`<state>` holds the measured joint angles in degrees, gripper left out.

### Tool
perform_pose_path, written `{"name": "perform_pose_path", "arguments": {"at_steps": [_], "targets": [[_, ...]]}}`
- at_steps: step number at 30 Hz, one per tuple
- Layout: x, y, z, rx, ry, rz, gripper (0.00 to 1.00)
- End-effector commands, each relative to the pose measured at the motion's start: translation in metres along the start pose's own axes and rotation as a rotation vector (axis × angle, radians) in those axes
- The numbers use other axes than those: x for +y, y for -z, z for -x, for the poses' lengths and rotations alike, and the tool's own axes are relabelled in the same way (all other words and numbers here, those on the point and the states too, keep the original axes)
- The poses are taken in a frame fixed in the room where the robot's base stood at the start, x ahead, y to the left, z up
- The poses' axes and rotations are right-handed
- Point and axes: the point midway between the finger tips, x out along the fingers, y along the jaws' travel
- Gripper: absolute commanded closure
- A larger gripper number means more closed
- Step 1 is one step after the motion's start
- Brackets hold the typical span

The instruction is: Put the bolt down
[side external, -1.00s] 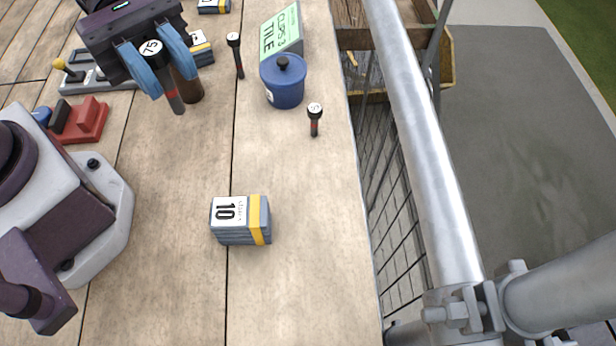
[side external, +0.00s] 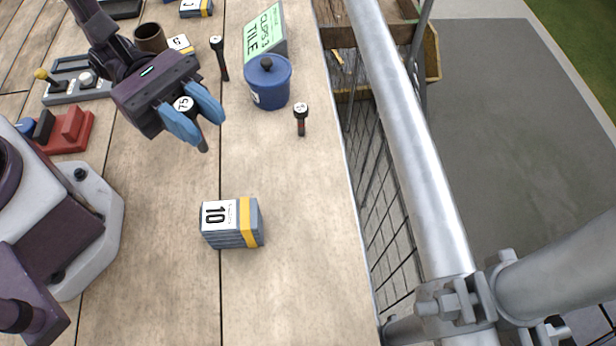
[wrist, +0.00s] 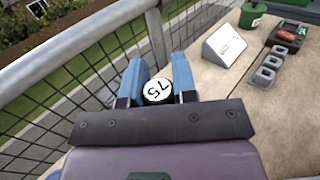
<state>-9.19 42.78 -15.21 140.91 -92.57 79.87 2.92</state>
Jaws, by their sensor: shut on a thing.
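My gripper (side external: 192,117) has blue fingers shut on a bolt (side external: 184,104) with a white round top marked 75. The bolt hangs upright with its dark shaft pointing down, and its tip appears above or near the boards; I cannot tell the exact gap. In the wrist view the bolt's 75 head (wrist: 158,91) sits between the two blue fingers, and its shaft is hidden.
A grey stack (side external: 231,223) with a yellow band, marked 10, lies in front. The blue lidded pot (side external: 268,84) and the green tile clips sign (side external: 265,35) stand behind. A red block (side external: 68,132) is at left. A metal rail (side external: 410,130) bounds the right. Boards between are clear.

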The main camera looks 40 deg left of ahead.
Motion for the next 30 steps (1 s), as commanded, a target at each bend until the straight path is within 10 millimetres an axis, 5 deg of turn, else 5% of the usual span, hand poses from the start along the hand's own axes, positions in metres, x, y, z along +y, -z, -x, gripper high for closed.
{"name": "perform_pose_path", "arguments": {"at_steps": [5, 21, 30], "targets": [[0.008, 0.014, -0.007, 0.0, 0.002, -0.002, 0.98], [0.092, 0.086, -0.079, 0.001, 0.002, 0.001, 0.98], [0.108, 0.111, -0.092, 0.001, 0.001, 0.0, 0.98]]}}
